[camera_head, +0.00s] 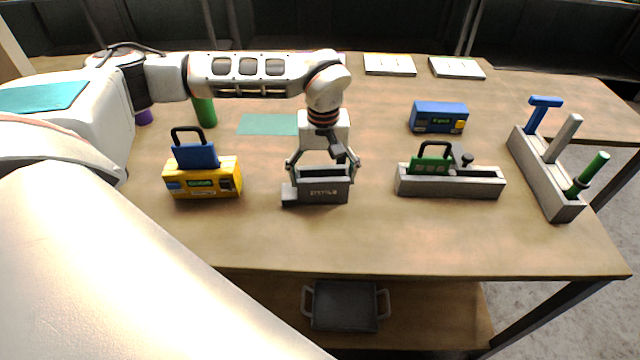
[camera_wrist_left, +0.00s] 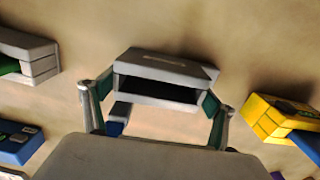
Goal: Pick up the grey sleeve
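The grey sleeve (camera_head: 318,193) is an open-topped box with pale lettering on its front, standing on the table near the middle. In the left wrist view the sleeve (camera_wrist_left: 165,68) lies ahead between my fingers, its dark opening towards me. My left gripper (camera_head: 323,166) comes from above with its fingers spread, one at each end of the sleeve. My right gripper is not in view.
A yellow box (camera_head: 202,190) with a blue handled piece stands left. A long grey holder (camera_head: 470,188) with a green handled piece stands right, a blue box (camera_head: 438,117) behind it. A grey rack (camera_head: 545,180) stands far right. The front table strip is clear.

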